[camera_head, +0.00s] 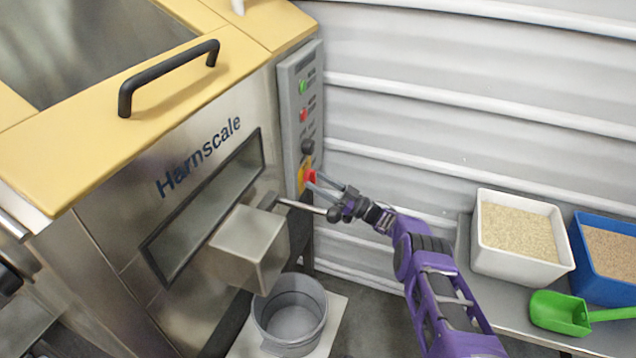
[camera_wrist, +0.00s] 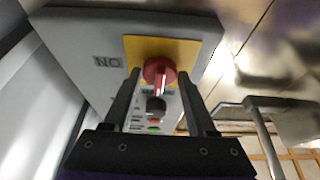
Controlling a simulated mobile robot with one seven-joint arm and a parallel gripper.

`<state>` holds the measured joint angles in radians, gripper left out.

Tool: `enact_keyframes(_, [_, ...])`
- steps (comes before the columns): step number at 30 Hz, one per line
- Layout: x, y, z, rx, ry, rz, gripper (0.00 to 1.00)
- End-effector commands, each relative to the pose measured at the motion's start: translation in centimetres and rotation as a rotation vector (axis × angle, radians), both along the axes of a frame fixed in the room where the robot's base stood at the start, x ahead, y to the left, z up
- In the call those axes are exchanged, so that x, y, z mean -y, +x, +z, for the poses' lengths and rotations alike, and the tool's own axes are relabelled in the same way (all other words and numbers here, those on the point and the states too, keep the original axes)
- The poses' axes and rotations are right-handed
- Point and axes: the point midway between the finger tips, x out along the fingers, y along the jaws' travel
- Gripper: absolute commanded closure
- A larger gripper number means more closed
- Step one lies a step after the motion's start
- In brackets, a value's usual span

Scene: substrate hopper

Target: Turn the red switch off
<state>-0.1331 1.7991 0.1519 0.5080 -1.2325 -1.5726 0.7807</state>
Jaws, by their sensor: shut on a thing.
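The red switch (camera_head: 310,176) is a rotary knob on a yellow plate, low on the grey control panel (camera_head: 289,110) at the machine's side. In the wrist view the red switch (camera_wrist: 158,70) sits between my fingertips, on the yellow plate (camera_wrist: 190,50). Its pale ridge runs roughly up and down in that picture. An upside-down "ON" label is to its left. My gripper (camera_head: 317,183) reaches the knob from the right; in the wrist view my gripper (camera_wrist: 159,76) is shut on it, one finger on each side. The finger contact itself is hard to see.
A metal spout box (camera_head: 248,247) and a rod with a black knob (camera_head: 333,215) are close below my gripper. A grey bucket (camera_head: 290,310) stands under the spout. A white bin (camera_head: 520,264), a blue bin (camera_head: 600,285) and a green scoop (camera_head: 558,312) are at right.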

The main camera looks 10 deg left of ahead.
Motion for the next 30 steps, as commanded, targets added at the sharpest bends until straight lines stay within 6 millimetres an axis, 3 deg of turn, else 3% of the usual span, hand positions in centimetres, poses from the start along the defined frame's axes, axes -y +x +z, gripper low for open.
enact_keyframes(18, [-0.05,-0.09,-0.09,0.029,-0.005,0.004,0.98])
enact_keyframes(19, [-0.05,-0.09,-0.09,0.029,-0.005,0.003,0.37])
enact_keyframes(23, [-0.04,-0.05,-0.07,0.029,-0.004,0.002,0.14])
enact_keyframes(30, [-0.01,0.00,-0.03,0.028,-0.004,0.001,0.13])
